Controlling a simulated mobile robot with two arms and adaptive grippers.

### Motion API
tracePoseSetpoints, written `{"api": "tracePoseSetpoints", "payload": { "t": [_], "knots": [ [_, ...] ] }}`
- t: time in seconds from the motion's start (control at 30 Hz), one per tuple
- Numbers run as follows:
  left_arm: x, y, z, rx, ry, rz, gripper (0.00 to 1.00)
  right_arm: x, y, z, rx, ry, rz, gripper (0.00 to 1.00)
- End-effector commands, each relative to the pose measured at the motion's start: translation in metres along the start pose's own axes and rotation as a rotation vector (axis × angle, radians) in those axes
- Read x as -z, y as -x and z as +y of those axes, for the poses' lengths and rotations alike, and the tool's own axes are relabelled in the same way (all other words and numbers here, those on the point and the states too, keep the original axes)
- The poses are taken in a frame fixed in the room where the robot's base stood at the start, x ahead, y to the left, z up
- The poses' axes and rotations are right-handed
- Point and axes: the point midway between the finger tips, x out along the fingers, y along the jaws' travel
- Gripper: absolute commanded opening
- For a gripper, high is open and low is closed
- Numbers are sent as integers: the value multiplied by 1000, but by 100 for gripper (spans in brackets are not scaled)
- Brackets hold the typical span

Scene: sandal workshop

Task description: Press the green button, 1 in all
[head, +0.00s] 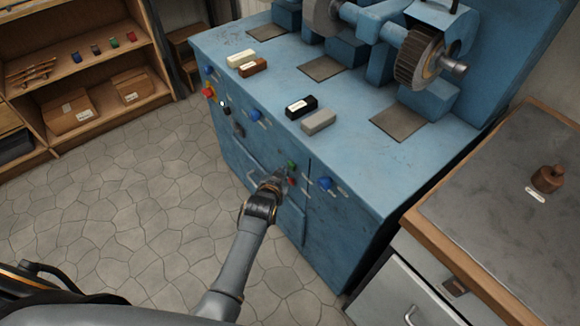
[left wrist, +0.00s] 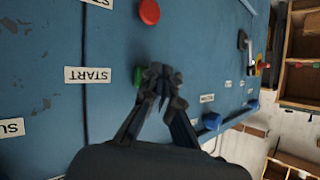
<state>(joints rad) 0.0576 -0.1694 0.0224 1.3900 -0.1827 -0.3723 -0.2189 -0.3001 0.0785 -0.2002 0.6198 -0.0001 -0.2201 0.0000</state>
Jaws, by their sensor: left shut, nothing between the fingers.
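The green button (head: 291,163) is on the front face of the blue machine cabinet (head: 225,160), just above a red button (head: 291,181). In the left wrist view the green button (left wrist: 138,76) is partly hidden behind my fingertips, beside a label reading START. The red button (left wrist: 149,12) is at the top of that view. My left gripper (head: 281,174) is shut and empty, its tips right by the green button (left wrist: 160,76). I cannot tell whether they touch it. My right gripper is not in view.
Other controls share the cabinet front, including a blue knob (head: 324,183) to the right and another blue knob (head: 255,115) to the left. A wooden-edged workbench (head: 490,190) stands at the right. Shelves (head: 90,60) stand at the back left. The stone floor (head: 130,200) left of the cabinet is clear.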

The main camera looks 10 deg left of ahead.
Motion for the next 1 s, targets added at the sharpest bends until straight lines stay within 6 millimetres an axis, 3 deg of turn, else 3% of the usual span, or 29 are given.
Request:
{"api": "tracePoseSetpoints", "payload": {
  "t": [1.0],
  "knots": [
    [5,-6,4,0,1,1,0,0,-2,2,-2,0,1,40]
  ]
}}
